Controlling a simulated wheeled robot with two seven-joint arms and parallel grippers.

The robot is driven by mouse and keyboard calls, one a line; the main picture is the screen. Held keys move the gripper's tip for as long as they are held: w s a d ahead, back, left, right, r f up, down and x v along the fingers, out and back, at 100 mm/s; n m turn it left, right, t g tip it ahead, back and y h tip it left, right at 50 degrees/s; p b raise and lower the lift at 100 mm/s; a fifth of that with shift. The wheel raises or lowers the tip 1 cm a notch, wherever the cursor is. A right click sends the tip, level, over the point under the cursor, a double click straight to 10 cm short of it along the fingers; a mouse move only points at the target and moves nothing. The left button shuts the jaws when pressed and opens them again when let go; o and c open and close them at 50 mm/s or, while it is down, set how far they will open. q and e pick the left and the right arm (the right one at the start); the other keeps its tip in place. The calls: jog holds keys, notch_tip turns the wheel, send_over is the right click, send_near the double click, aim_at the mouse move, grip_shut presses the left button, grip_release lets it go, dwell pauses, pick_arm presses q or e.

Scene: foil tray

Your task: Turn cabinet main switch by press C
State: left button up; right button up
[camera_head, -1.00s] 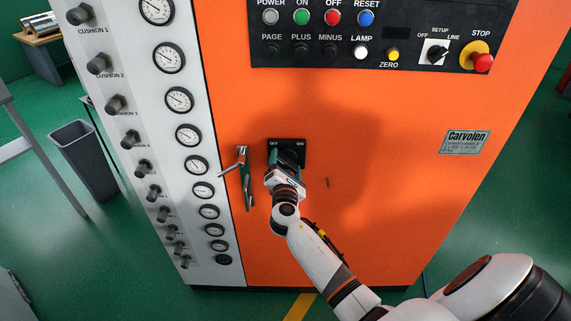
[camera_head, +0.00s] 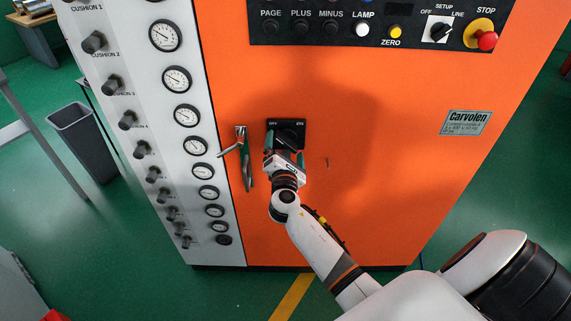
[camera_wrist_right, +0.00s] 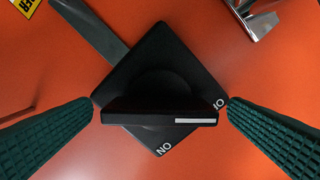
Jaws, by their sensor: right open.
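The main switch is a black square plate (camera_head: 286,126) on the orange cabinet front, with its labels along the top edge. In the right wrist view its bar-shaped knob (camera_wrist_right: 158,113) with a white mark lies level across the picture, over the plate (camera_wrist_right: 160,60) that looks turned to a diamond. My right gripper (camera_head: 284,149) is open at the switch and covers its lower part in the head view. My left gripper is not in view.
A metal door handle (camera_head: 243,158) sits just left of the switch. Gauges (camera_head: 187,115) and knobs line the white panel farther left. A button panel (camera_head: 380,25) with a red stop button (camera_head: 487,40) is above. The orange front right of the switch is mostly clear.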

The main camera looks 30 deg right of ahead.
jog(key=b+v, duration=0.1)
jog(key=v, duration=0.8)
jog(key=shift+s, duration=0.35)
jog(key=shift+r, duration=0.1)
jog(key=s+a+f+m+g+y, duration=0.2)
jog(key=s+f, duration=0.2)
jog(key=f, duration=0.7)
jog(key=s+a+f+m+g+y, duration=0.2)
jog(key=s+f+g+y, duration=0.1)
jog(key=f, duration=0.9)
jog(key=s+a+f+m+g+y, duration=0.2)
jog(key=s+f, duration=0.2)
jog(key=f, duration=0.7)
jog(key=s+f+m+g+y, duration=0.1)
jog(key=s+f+m, duration=0.3)
jog(key=s, duration=0.6)
jog(key=s+a+f+m+g+y, duration=0.1)
jog(key=s+f+m+g, duration=0.2)
jog(key=s+f, duration=0.5)
jog(key=s+f+m+g+y, duration=0.1)
jog(key=s+f+m, duration=0.3)
jog(key=s, duration=1)
notch_tip(320, 180, down, 2)
jog(key=shift+a+m+g, duration=0.3)
jog(key=shift+m+g, duration=0.1)
jog(key=shift+g, duration=0.5)
jog(key=shift+c, duration=0.6)
